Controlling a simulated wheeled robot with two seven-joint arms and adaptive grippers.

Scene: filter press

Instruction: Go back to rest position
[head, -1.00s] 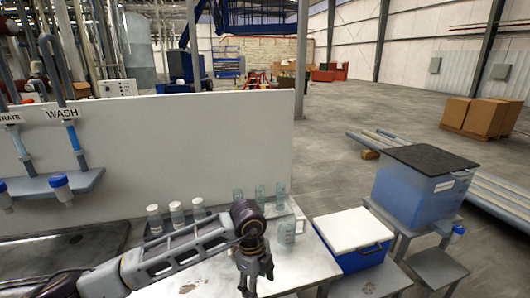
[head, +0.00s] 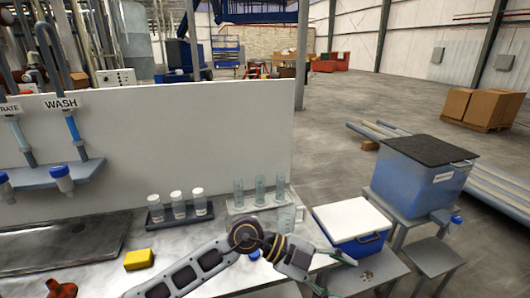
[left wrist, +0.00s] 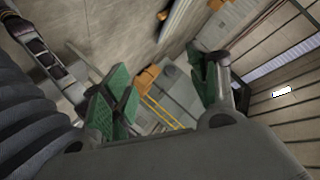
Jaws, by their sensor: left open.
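My left gripper (head: 334,275) is in the head view at the lower middle, past the right front part of the white table (head: 215,268). It lies in front of the blue cooler box with the white lid (head: 358,218), and I cannot tell the gap between them. Its two green-tipped fingers stand apart with nothing between them. The left wrist view shows the same open fingers (left wrist: 160,92), with floor and blurred structures beyond. My right gripper is not in view.
A rack with white-capped bottles (head: 180,212) and a rack with clear cylinders (head: 258,200) stand along the table's back. A yellow sponge (head: 139,259) and a red object (head: 61,289) lie at the left. A blue tank (head: 420,180) stands on a stand at the right.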

